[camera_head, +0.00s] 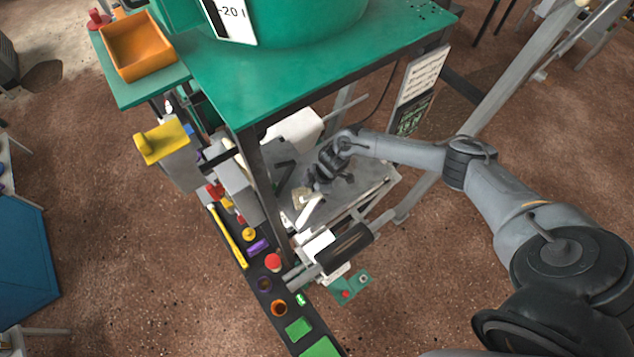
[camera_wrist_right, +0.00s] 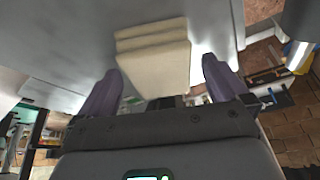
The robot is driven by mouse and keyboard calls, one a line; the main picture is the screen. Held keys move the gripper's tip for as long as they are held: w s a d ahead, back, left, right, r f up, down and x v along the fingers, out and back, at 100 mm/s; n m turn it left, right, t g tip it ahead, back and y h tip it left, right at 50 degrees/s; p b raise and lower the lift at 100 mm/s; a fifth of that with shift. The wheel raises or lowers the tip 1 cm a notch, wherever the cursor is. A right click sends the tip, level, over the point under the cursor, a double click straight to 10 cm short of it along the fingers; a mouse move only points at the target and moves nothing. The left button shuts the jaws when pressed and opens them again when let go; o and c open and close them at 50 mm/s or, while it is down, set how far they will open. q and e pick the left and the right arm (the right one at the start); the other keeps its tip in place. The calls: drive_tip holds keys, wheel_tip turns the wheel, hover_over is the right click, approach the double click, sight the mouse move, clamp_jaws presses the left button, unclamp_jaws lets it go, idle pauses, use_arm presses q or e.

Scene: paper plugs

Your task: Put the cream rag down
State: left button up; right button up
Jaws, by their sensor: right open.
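The cream rag (camera_wrist_right: 152,68) is a folded, layered block in the right wrist view. It lies against a pale grey surface, just beyond and between the fingertips. In the head view a small cream piece (camera_head: 301,196), which looks like the rag, sits on the grey shelf below and left of my right gripper (camera_head: 331,183). My right gripper also shows in the wrist view (camera_wrist_right: 163,66), its two purple-grey fingers spread apart with a gap on either side of the rag. My left gripper is not in view.
The grey shelf (camera_head: 375,188) lies under a green-topped bench (camera_head: 270,85) with dark posts. A black strip (camera_head: 262,300) with buttons and coloured parts runs along the front left. A dark cylinder (camera_head: 345,249) lies nearer.

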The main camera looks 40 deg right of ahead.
drive_tip(key=v, duration=1.1)
drive_tip(key=shift+r, duration=0.3)
drive_tip(key=shift+s+d, duration=0.1)
drive_tip(key=shift+s, duration=0.05)
